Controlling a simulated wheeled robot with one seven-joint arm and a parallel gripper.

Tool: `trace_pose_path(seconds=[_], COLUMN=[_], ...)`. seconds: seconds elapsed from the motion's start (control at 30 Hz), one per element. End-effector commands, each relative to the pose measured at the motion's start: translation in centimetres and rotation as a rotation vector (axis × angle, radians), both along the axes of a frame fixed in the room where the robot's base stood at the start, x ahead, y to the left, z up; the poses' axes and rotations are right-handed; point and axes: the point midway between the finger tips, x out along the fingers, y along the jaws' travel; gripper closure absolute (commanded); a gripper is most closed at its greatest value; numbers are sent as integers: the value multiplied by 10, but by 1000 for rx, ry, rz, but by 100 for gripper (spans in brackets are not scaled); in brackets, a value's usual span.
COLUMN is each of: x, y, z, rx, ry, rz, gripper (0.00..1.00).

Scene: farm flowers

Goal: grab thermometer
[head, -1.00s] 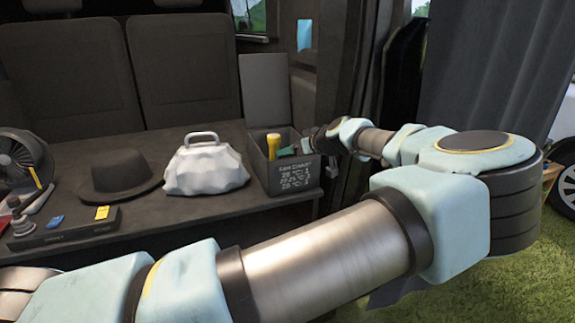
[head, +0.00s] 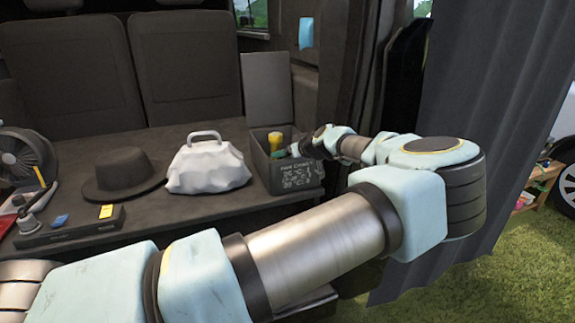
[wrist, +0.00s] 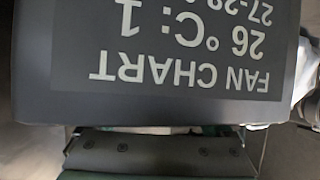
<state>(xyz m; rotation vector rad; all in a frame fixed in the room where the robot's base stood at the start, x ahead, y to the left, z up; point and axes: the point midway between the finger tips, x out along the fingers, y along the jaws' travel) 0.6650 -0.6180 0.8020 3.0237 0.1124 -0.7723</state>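A yellow-topped object (head: 274,139), which looks like the thermometer, stands upright in an open dark grey box (head: 291,178) on the dark surface. Its lower part is hidden by the box wall. My gripper (head: 295,150) reaches in from the right at the box's rim, just right of the yellow top. In the wrist view the box's front wall (wrist: 205,105), with its upside-down "FAN CHART" lettering, fills most of the picture. My gripper's body (wrist: 155,155) shows at the bottom edge there. The fingertips are too small or hidden, so I cannot tell whether they hold the yellow object.
A white bag (head: 207,167) with a handle stands left of the box. Left of it are a dark hat (head: 122,178), a small dark panel (head: 80,228) with blue and yellow parts, and a fan (head: 20,160). A grey curtain (head: 490,110) hangs at right.

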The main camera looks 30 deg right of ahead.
Motion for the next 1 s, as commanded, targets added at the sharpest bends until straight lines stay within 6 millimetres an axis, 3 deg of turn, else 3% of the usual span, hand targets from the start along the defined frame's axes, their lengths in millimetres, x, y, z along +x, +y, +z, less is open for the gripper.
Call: trace_pose_path(seconds=[0.07,0.43,0.77,1.0], x=[0,0,0,0], y=[0,0,0,0], z=[0,0,3,31], rx=[0,0,-1,-4], ry=[0,0,-1,-1], rz=[0,0,0,0], gripper=[34,75,77,77])
